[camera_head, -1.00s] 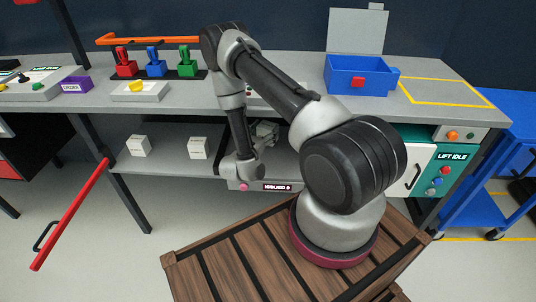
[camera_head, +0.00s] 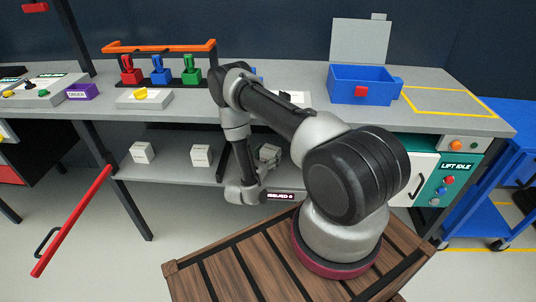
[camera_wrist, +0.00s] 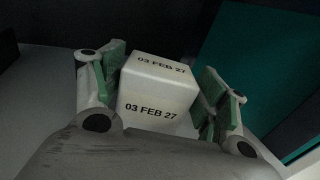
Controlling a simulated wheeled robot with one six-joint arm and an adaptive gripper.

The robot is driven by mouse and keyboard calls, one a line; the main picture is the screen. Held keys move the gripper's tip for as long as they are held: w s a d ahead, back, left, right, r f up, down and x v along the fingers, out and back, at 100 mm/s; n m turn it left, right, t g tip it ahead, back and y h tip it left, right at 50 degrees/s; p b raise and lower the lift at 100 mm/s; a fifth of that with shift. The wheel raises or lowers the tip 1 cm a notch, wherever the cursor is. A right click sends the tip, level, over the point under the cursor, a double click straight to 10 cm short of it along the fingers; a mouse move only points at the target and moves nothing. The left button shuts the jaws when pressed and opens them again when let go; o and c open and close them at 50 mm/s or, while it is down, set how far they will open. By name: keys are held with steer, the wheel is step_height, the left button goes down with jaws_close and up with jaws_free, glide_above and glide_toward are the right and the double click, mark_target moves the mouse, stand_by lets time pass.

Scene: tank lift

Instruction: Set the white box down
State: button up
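The white box (camera_wrist: 158,92) sits between the two fingers of my gripper (camera_wrist: 163,88) in the wrist view. Its top and near side both read "03 FEB 27". The green finger pads lie close along its left and right sides, and the gripper looks shut on it. Whether the box's underside touches a surface is hidden. In the head view my gripper (camera_head: 269,154) reaches into the lower shelf space under the bench, and I cannot make out the held box there.
Two other white boxes (camera_head: 142,152) (camera_head: 201,155) stand on the lower shelf (camera_head: 175,173) to the left. A teal lift panel (camera_head: 455,180) reading "LIFT IDLE" stands right, beside a white door. A blue bin (camera_head: 350,89) stands on the bench.

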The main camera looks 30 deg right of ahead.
steer(key=shift+o, duration=0.6)
steer(key=shift+r, duration=0.1)
steer(key=v, duration=1.2)
